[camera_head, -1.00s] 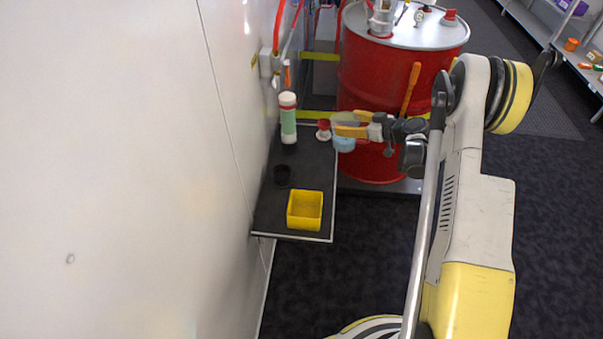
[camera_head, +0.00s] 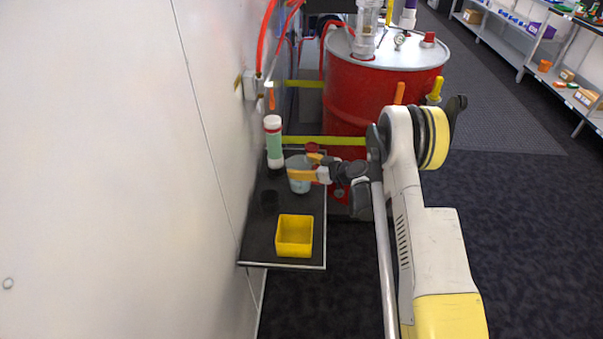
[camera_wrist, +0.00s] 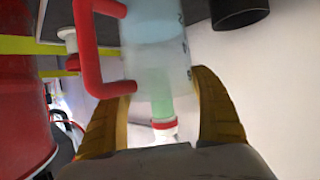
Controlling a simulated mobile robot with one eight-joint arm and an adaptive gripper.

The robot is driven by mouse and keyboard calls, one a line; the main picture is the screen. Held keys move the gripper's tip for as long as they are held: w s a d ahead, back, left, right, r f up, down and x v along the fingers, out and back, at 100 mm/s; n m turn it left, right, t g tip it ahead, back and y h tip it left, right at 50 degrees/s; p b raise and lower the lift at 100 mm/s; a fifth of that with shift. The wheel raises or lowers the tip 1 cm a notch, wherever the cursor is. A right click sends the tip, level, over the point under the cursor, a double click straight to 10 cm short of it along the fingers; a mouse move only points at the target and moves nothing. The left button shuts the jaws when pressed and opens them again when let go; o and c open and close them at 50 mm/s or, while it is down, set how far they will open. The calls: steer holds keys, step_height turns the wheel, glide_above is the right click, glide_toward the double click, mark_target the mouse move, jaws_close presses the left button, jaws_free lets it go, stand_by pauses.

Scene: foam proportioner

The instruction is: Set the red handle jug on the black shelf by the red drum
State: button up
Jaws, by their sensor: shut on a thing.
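The jug (camera_head: 299,184) is a pale bluish, see-through container between the yellow fingers of my gripper (camera_head: 305,167), which is shut on it. In the wrist view the jug (camera_wrist: 152,50) stands between both fingers, with its red handle (camera_wrist: 88,50) on the left side. In the head view the jug is over the far right part of the black shelf (camera_head: 260,240); I cannot tell whether it touches the shelf. The red drum (camera_head: 345,95) stands behind and to the right of the shelf. Fingers partly hide the jug.
A green-and-white bottle (camera_head: 274,145) stands left of the jug at the wall. A black cup (camera_head: 268,201) and a yellow bin (camera_head: 294,238) stand nearer on the shelf. The wall bounds the left side.

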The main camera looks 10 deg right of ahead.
step_height(320, 180, down, 2)
steer(key=shift+f+b, duration=0.1)
steer(key=shift+b, duration=0.2)
steer(key=shift+r, duration=0.2)
steer(key=shift+f, duration=0.1)
steer(key=o, duration=1.5)
steer(key=shift+f, duration=0.1)
steer(key=shift+c, duration=0.2)
